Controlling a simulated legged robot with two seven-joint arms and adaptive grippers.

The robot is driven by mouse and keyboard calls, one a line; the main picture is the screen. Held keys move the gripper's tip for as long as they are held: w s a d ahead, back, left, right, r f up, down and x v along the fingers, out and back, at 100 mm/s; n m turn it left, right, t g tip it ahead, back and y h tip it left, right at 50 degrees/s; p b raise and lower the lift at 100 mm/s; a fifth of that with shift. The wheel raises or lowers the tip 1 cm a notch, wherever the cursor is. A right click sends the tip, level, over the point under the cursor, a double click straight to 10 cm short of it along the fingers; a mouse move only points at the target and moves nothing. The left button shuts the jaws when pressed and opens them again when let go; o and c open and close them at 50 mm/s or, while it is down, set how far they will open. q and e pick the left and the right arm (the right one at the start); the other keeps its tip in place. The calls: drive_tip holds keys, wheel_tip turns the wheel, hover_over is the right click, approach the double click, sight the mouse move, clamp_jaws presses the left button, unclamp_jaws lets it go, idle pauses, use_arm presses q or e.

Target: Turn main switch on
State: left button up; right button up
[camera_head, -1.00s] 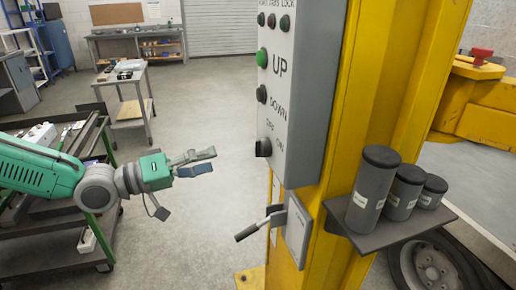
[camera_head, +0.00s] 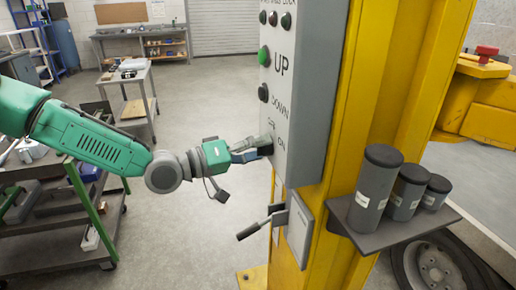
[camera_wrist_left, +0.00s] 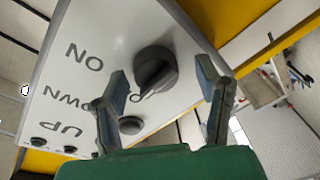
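The main switch (camera_wrist_left: 155,70) is a dark rotary knob on the grey control panel (camera_head: 303,110), by the OFF and ON labels below UP and DOWN. In the head view my left gripper (camera_head: 257,149) is at the knob and partly covers it. In the left wrist view my left gripper (camera_wrist_left: 163,84) is open, with one finger on each side of the knob. The knob lies between or just beyond the fingertips; I cannot tell whether they touch it. The OFF label is partly hidden. My right gripper is not in view.
A lever (camera_head: 262,222) sticks out below the panel on the yellow post (camera_head: 345,190). A shelf (camera_head: 385,240) with grey canisters (camera_head: 376,185) is to the right. A green-framed cart (camera_head: 88,205) stands at the left under my arm. The floor between is clear.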

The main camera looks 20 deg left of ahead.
use_arm(q)
drive_tip(key=shift+s+d, duration=0.1)
drive_tip(key=shift+d, duration=0.1)
drive_tip(key=c, duration=1)
drive_tip(key=shift+f, duration=0.1)
drive_tip(key=shift+f+m+b, duration=0.1)
drive_tip(key=shift+m+b, duration=0.7)
drive_tip(key=shift+m, duration=0.2)
drive_tip(key=m+b, duration=0.1)
drive_tip(key=m, duration=0.1)
drive_tip(key=m+b, duration=0.1)
drive_tip(key=m, duration=0.1)
drive_tip(key=shift+f+m+h+b, duration=0.2)
drive_tip(key=shift+m+h+b, duration=0.1)
drive_tip(key=shift+h+b, duration=0.1)
drive_tip(key=m+h+b, duration=0.1)
drive_tip(key=m+b, duration=0.2)
drive_tip(key=m, duration=0.2)
drive_tip(key=shift+a+m, duration=0.1)
drive_tip(key=shift+m, duration=0.3)
